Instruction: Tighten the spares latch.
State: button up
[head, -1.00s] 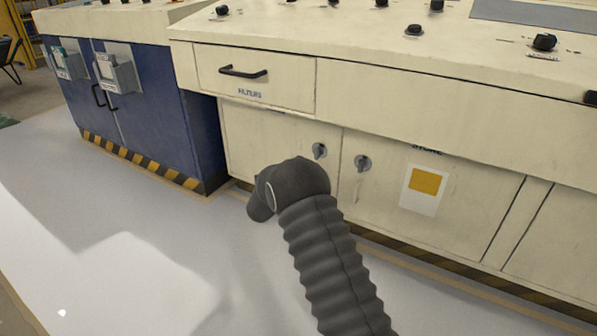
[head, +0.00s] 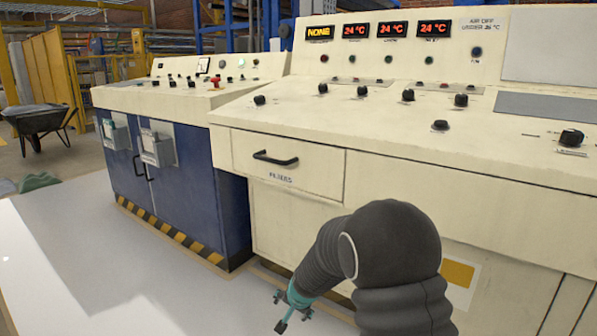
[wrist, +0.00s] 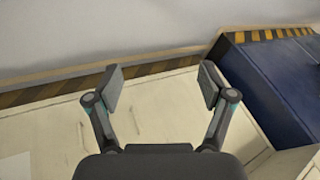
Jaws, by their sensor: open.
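No latch shows clearly now; my dark arm covers much of the cream cabinet doors (head: 285,225) in the head view, and no spares label is readable. My gripper (head: 290,312) is low in front of these doors, with teal parts near its end. In the wrist view my gripper (wrist: 162,80) has its two grey finger pads wide apart with nothing between them. Beyond the pads are a cream panel (wrist: 165,122), a black-and-yellow striped strip and the pale floor.
A filters drawer (head: 310,165) with a black handle is above the doors. A blue cabinet (head: 215,200) with grey boxes stands to the left. The sloping console top (head: 330,120) carries several black knobs. Pale floor (head: 130,270) at the left is open.

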jog(key=s+d+r+n+h+p, duration=0.1)
jog(key=s+d+r+p, duration=0.1)
jog(key=s+d+r, duration=0.4)
jog(key=s+d+r+n+p, duration=0.2)
jog(key=s+d+r, duration=0.3)
jog(key=s+r, duration=1)
jog(key=s+d+r+n+h+p, duration=0.1)
jog(key=s+d+r+p, duration=0.3)
jog(key=s+r, duration=0.6)
jog(key=shift+s+d+r+n+h, duration=0.4)
jog(key=shift+s+d, duration=0.95)
jog(key=shift+s, duration=1.4)
